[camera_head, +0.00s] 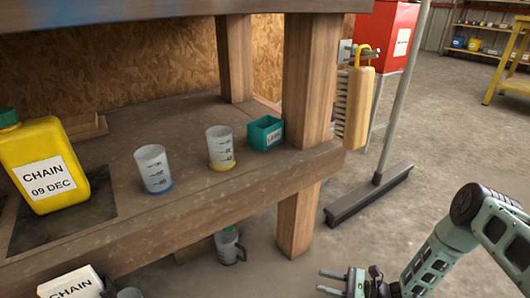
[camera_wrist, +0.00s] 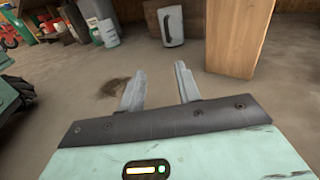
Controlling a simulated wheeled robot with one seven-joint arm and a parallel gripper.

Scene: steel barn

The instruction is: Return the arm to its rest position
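My gripper (camera_head: 333,282) is at the bottom of the head view, low over the concrete floor, right of the wooden bench's front leg. In the wrist view its two fingers (camera_wrist: 160,88) stand apart with only bare floor between them. It is open and holds nothing. My arm (camera_head: 440,250) is bent, coming in from the right edge of the head view. The gripper touches nothing that I can see.
The bench shelf (camera_head: 230,190) carries a yellow CHAIN jug (camera_head: 45,165), two measuring cups (camera_head: 153,168) and a green box (camera_head: 265,133). A brush (camera_head: 355,105) hangs on the post. A broom (camera_head: 370,195) stands behind my arm. A grey jug (camera_wrist: 171,26) is on the floor. Floor at right is clear.

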